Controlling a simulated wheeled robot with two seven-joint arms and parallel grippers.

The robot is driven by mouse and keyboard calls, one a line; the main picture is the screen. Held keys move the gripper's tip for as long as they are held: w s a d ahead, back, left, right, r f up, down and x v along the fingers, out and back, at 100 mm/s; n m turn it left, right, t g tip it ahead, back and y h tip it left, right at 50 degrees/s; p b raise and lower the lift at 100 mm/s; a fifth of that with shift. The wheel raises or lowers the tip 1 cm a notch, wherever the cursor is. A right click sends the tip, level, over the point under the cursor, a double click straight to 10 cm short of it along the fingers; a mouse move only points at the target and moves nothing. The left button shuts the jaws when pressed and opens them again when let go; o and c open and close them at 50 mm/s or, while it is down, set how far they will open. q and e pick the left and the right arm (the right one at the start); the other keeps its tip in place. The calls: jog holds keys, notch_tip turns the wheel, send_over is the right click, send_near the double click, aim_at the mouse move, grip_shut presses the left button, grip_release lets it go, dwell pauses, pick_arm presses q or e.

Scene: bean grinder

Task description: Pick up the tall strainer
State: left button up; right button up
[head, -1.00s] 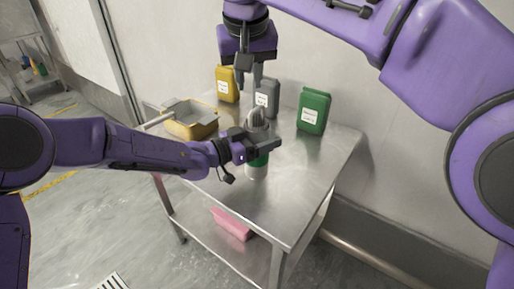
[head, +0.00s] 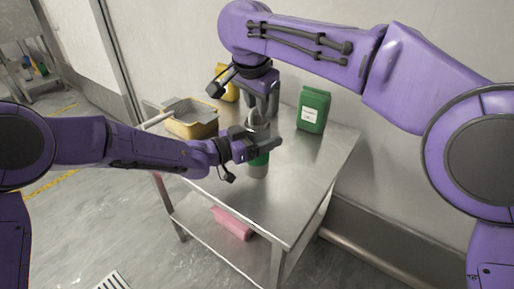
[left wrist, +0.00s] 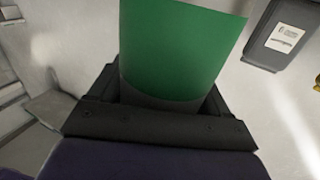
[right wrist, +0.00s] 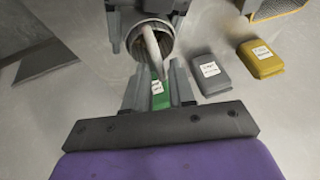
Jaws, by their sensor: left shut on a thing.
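My left gripper (head: 262,148) is shut around an upright green and grey cylinder (head: 257,172) over the table. The cylinder's green side fills the top of the left wrist view (left wrist: 183,45). In the right wrist view it shows an open round metal mouth (right wrist: 170,35), with a slim pale piece (right wrist: 151,45) leaning inside; I cannot tell if this is the tall strainer. My right gripper (head: 262,108) points down just above and behind the mouth.
A yellow tray (head: 205,130) sits at the table's left. A green container (head: 313,110) and a yellow one (head: 230,88) stand along the back; a grey one (right wrist: 209,75) shows in the right wrist view. The table (head: 295,180) is clear at front right.

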aim_at(254, 122)
jog(key=x, duration=0.2)
jog(key=shift+w+f, duration=0.2)
jog(key=shift+f, duration=0.1)
grip_shut()
jog(key=shift+r, duration=0.1)
dwell(1.0)
